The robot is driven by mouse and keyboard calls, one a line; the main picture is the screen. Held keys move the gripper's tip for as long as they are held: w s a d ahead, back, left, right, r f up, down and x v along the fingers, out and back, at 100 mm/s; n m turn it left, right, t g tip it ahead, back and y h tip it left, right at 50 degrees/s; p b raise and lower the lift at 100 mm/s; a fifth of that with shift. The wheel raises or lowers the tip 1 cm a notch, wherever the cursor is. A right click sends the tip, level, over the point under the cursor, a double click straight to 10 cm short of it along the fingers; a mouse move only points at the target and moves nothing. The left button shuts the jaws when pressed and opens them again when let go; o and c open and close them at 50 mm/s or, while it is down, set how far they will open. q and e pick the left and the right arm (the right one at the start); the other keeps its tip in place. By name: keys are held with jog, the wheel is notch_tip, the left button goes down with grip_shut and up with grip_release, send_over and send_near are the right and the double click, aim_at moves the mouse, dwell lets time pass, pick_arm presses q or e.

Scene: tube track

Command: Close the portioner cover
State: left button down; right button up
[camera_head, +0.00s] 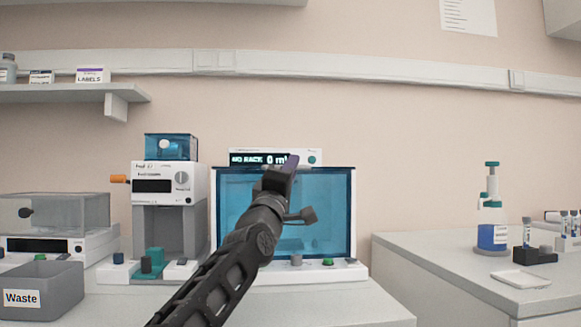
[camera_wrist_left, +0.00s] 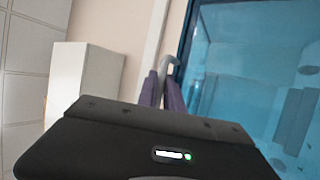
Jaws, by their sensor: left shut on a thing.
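The portioner (camera_head: 290,262) stands on the bench in the middle of the head view, its display reading "NO RACK 0 ml". Its cover (camera_head: 328,205) is a translucent blue panel in a dark frame, upright in the picture. My left gripper (camera_head: 290,166) reaches up in front of it, fingertips near the cover's top edge. In the left wrist view the purple fingers (camera_wrist_left: 162,92) are closed around a grey hooked handle (camera_wrist_left: 168,66) beside the blue cover (camera_wrist_left: 245,70). My gripper hides part of the handle and the cover's middle. My right gripper is out of view.
A white dispenser (camera_head: 165,184) with an orange knob stands close left of the portioner. A grey Waste bin (camera_head: 62,290) is at the front left. A second bench (camera_head: 450,265) at right holds a blue bottle (camera_head: 492,235) and a tube rack (camera_head: 535,256).

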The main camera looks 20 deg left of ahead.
pick_arm(q)
jog(key=shift+w+d+f, duration=0.1)
jog(key=shift+w+f, duration=0.1)
jog(key=shift+f, duration=0.1)
jog(key=c, duration=1.5)
grip_release()
jog(key=shift+s, duration=0.1)
jog(key=b+v, duration=0.3)
jog(key=v, duration=0.4)
jog(key=shift+s, duration=0.4)
jog(key=shift+f, duration=0.15)
